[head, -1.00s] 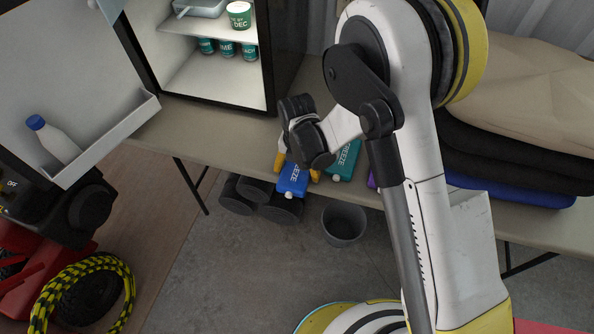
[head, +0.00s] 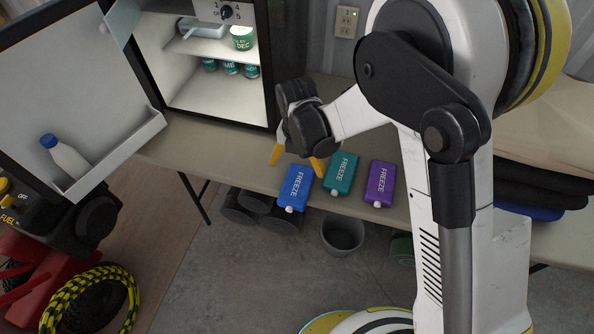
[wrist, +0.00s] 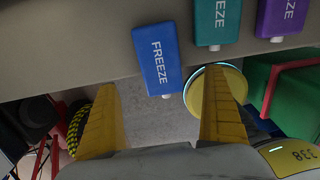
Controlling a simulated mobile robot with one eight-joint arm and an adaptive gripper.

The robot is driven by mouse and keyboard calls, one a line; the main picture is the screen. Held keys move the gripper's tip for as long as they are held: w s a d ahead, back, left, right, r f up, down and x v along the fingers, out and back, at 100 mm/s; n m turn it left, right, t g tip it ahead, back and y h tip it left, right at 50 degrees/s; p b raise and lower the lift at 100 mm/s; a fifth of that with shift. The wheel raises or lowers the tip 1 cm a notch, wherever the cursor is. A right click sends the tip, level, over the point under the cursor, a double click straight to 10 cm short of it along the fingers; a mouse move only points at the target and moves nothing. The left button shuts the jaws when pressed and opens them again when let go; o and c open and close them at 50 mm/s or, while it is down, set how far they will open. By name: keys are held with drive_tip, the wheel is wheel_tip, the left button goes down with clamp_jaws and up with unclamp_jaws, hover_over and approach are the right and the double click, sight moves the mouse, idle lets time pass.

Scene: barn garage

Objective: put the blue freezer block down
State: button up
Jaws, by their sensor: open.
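The blue freezer block (head: 295,186), marked FREEZE, lies flat on the table at its front edge, its white cap pointing toward the edge. It also shows in the wrist view (wrist: 156,58), beyond the fingertips and apart from them. My gripper (head: 297,160) is open and empty, its yellow fingers spread just behind and above the block. In the wrist view my gripper (wrist: 157,100) has clear space between its fingers.
A teal freezer block (head: 341,173) and a purple one (head: 380,184) lie to the right in a row. An open fridge (head: 215,85) stands behind left. A grey bucket (head: 342,236) is on the floor below the table edge.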

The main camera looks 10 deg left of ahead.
drive_tip(key=shift+r, duration=0.5)
drive_tip(key=s+d+r+m+t+y, duration=0.1)
drive_tip(key=d+r+m+t, duration=0.2)
drive_tip(key=d+r+m, duration=1.35)
drive_tip(key=s+d+r+m+t, duration=0.2)
drive_tip(key=s+d+m, duration=0.3)
drive_tip(key=m, duration=0.4)
drive_tip(key=s+d+r+m+t+h, duration=0.1)
drive_tip(key=s+d+r+m+t, duration=0.1)
drive_tip(key=s+d+r+m, duration=0.2)
drive_tip(key=s+d+m, duration=0.1)
drive_tip(key=d+m, duration=0.2)
drive_tip(key=m, duration=0.2)
drive_tip(key=shift+s+d+r, duration=0.2)
drive_tip(key=shift+s+d, duration=0.15)
drive_tip(key=shift+d, duration=0.05)
drive_tip(key=shift+m, duration=0.25)
